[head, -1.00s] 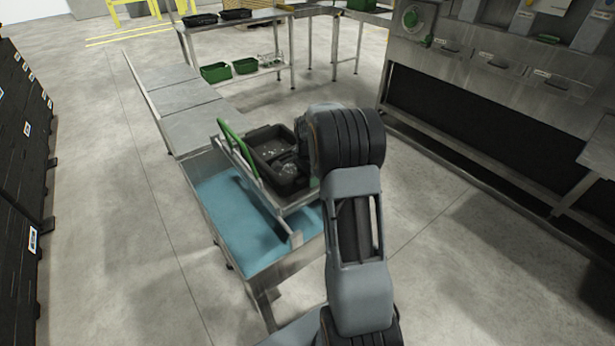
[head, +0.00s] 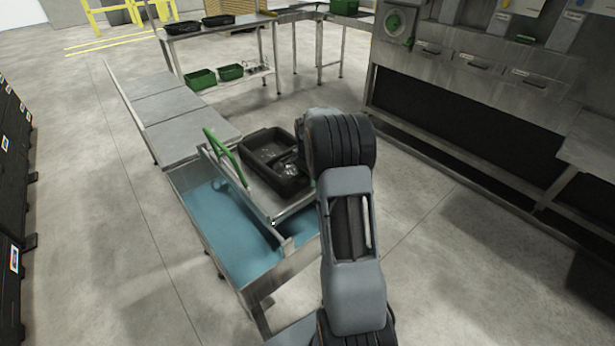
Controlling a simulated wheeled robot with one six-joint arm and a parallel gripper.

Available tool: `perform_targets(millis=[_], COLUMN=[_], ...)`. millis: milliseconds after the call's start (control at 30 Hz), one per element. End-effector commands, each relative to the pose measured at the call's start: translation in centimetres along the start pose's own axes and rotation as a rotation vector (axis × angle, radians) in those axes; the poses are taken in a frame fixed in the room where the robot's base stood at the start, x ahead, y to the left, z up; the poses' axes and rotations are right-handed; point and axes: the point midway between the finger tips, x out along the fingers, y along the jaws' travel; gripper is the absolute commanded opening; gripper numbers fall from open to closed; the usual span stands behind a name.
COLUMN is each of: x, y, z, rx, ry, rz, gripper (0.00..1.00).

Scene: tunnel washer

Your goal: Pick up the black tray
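A black tray (head: 262,150) with clear, shiny items inside is at the right side of the blue-lined steel basin (head: 222,235), over a flat metal surface beside a raised metal bar. I cannot tell whether it rests on that surface or is slightly off it. My arm comes in from the lower right, and its dark wrist covers the tray's right side. My gripper is mostly hidden behind the wrist; a dark part of it may show at the tray's right inner edge. Its fingers cannot be made out.
Steel tabletops (head: 190,135) extend behind the basin. A back table holds more black trays (head: 183,27), with green bins (head: 200,79) on its lower shelf. A steel machine (head: 470,65) stands right; open floor lies between.

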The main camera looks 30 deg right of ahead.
Motion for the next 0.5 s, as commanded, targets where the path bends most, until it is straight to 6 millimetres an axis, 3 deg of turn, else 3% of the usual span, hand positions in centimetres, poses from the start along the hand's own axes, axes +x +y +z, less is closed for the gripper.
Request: perform_targets(millis=[267,500], x=[-0.01,-0.07], y=[0.00,0.00], z=[0.02,0.02], rx=[0.000,0.000], ry=[0.000,0.000], rz=[0.000,0.000], gripper=[0.76,0.76])
